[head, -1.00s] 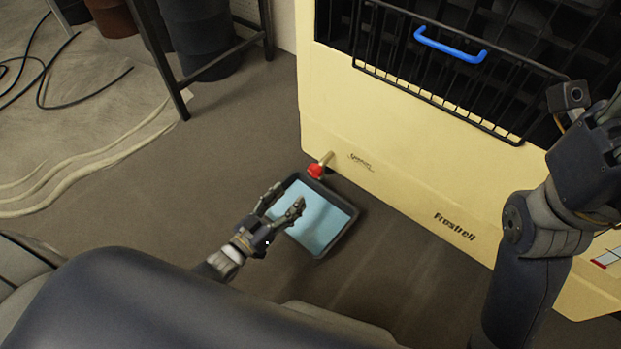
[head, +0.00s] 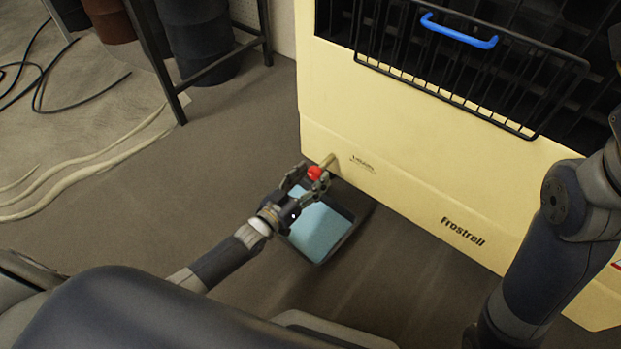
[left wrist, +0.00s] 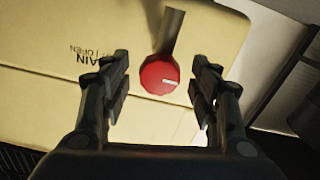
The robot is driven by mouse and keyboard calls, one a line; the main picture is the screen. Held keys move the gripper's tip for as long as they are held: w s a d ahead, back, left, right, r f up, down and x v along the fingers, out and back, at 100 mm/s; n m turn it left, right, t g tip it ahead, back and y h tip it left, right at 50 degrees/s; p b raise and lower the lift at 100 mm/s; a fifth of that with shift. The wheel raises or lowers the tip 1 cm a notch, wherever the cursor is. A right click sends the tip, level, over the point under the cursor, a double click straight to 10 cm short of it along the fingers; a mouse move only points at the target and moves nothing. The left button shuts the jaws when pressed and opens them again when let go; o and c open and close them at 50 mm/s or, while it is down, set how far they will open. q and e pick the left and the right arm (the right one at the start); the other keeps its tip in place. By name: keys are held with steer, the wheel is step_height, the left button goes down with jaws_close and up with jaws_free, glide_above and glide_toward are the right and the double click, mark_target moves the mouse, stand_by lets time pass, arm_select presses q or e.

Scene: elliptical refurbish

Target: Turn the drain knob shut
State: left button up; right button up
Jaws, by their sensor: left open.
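The red drain knob (head: 315,173) sits on a short brass pipe (head: 328,161) at the lower left of the cream cabinet (head: 400,185). In the left wrist view the knob (left wrist: 160,74) is a red faceted disc with a white mark, lying nearly level and tilted slightly. My left gripper (head: 307,183) is open, with a finger on each side of the knob; the wrist view shows gaps between the fingers (left wrist: 161,88) and the knob. Lettering reading "AIN" and "OPEN" shows upside down beside it. My right gripper is out of view; only its arm shows at the right.
A dark tray (head: 345,240) with pale blue liquid or lining lies on the floor below the knob, under my left gripper. A black wire rack (head: 450,90) with a blue handle (head: 458,32) stands out above. Barrels, a dark frame and cables are at the upper left.

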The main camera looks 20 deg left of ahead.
arm_select(q)
steer(key=c, duration=1.1)
steer(key=shift+o, duration=0.2)
